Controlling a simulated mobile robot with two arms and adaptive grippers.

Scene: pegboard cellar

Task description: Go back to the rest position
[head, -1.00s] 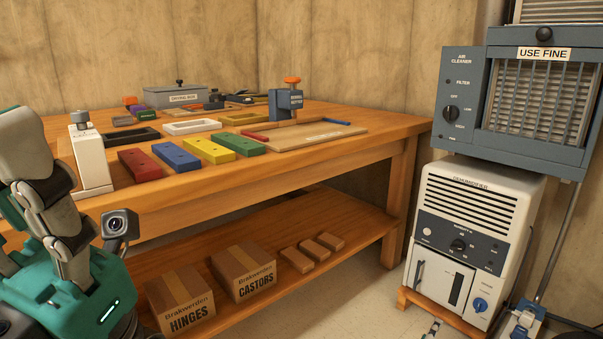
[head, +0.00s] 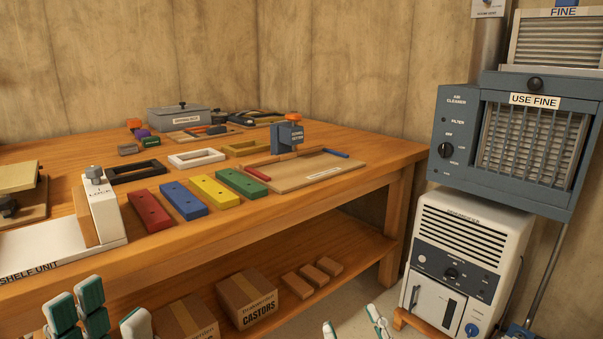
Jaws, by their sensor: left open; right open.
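My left gripper (head: 106,314) shows at the bottom left of the head view, only its teal and white fingertips in frame. It is open and empty, in front of the bench's lower part. My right gripper (head: 352,326) shows at the bottom middle, only its fingertips in frame. It is open and empty, in front of the floor beside the lower shelf. Both grippers appear apart from the bench and its objects. The rest of both arms is out of view.
A wooden bench (head: 375,163) holds red (head: 150,211), blue (head: 183,201), yellow (head: 214,191) and green (head: 242,184) blocks, several frames, and a white fixture (head: 101,207). Boxes (head: 246,298) stand on its lower shelf. A dehumidifier (head: 467,262) and air cleaner (head: 455,165) stand at right.

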